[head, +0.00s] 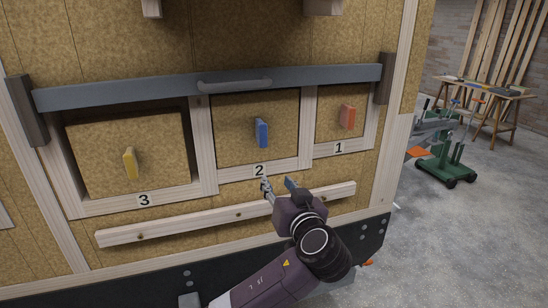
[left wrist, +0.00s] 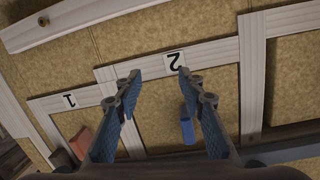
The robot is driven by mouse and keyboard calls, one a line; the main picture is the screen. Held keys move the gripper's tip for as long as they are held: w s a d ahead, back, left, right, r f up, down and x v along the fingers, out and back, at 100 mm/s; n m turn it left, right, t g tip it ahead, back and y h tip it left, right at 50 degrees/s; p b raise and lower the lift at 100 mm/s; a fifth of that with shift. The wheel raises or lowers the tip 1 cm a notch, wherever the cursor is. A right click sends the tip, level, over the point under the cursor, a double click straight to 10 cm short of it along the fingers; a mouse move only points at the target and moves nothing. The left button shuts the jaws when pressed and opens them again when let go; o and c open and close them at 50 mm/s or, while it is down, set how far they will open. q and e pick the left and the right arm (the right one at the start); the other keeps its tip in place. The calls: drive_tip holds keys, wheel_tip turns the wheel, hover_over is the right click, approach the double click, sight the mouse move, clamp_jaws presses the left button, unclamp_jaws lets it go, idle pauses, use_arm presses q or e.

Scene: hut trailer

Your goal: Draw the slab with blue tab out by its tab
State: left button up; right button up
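The slab with blue tab (head: 283,112) sits in the middle opening, above label 2, its face roughly level with the frame. Its upright blue tab (head: 262,133) sticks out from the face and also shows in the left wrist view (left wrist: 187,127). My left gripper (head: 277,183) is open and empty, just below label 2 and below the tab. In the left wrist view its two fingers (left wrist: 159,74) are spread, with the blue tab beyond the right-hand finger. Nothing is between the fingers. My right gripper is in neither view.
A grey bar (head: 150,93) with a handle crosses the tops of the openings. A slab with yellow tab (head: 90,150) is at left, one with red tab (head: 328,118) at right. A wooden rail (head: 190,222) runs below. A green wheeled stand (head: 446,165) is off to the right.

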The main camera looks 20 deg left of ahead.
sight(263, 148)
use_arm(q)
drive_tip(key=s+r+n+y, duration=0.1)
drive_tip(key=s+r+n, duration=0.2)
drive_tip(key=r, duration=0.5)
drive_tip(key=shift+t, duration=0.4)
drive_tip(key=p+x, duration=0.1)
drive_tip(key=x, duration=0.1)
drive_tip(key=p+x, duration=0.1)
drive_tip(key=x, duration=0.1)
drive_tip(key=p+x, duration=0.1)
drive_tip(key=x, duration=0.1)
drive_tip(key=shift+s+a+r, duration=0.1)
drive_tip(key=shift+a+r, duration=0.3)
drive_tip(key=shift+w+a+f, duration=0.15)
drive_tip(key=shift+w+a, duration=0.15)
drive_tip(key=shift+w, duration=0.2)
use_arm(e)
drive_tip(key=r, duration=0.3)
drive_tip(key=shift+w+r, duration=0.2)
use_arm(q)
drive_tip(key=shift+c, duration=0.6)
clamp_jaws()
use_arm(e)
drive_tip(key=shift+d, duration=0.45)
